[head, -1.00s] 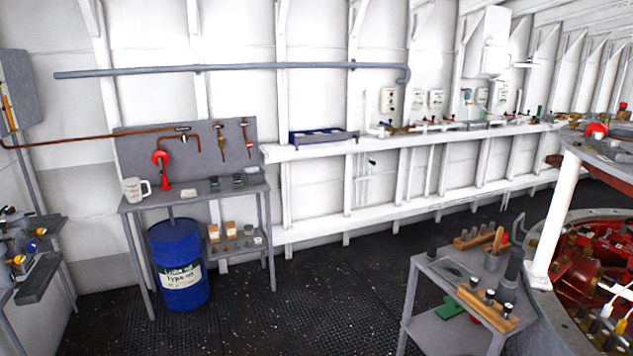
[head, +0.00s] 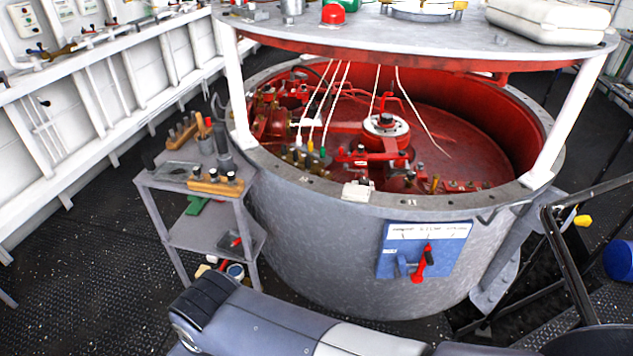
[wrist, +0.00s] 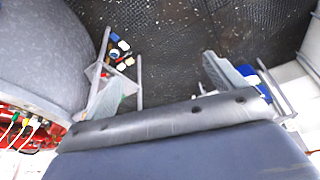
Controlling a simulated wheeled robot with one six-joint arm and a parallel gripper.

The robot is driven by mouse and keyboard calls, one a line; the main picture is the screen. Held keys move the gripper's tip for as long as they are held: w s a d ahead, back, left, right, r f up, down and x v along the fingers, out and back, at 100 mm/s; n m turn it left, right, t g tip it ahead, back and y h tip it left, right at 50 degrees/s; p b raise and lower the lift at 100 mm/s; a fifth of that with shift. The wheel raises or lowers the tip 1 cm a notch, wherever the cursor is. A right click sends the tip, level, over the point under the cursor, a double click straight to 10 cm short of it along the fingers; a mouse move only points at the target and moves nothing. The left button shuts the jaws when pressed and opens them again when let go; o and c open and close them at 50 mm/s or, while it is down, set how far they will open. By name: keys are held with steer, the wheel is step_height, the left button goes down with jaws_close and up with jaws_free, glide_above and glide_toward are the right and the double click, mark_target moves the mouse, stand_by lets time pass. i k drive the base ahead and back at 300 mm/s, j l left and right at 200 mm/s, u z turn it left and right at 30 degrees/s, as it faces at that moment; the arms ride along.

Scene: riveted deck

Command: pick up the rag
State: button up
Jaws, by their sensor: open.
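A small off-white folded piece (head: 357,190), which looks like the rag, lies on the near rim of the big grey tank in the head view. It is too small to be sure that it is cloth. I cannot make it out in the wrist view. My gripper (wrist: 165,88) is open and empty in the wrist view, its two grey fingers spread wide over dark floor. In the head view my arm crosses the bottom, and the gripper itself does not show there.
The grey tank (head: 300,240) has a red inside and a raised round top (head: 420,38) on white posts. A grey cart (head: 205,187) with tools stands left of it. A black rail (head: 572,270) is at right. Dark floor (head: 90,270) is clear at left.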

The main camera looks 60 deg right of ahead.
mark_target(354, 192)
steer(key=z, duration=2.15)
steer(key=i+l, duration=0.2)
steer(key=i, duration=0.35)
steer(key=i+l+z, duration=0.1)
steer(key=i, duration=0.45)
steer(key=l, duration=0.1)
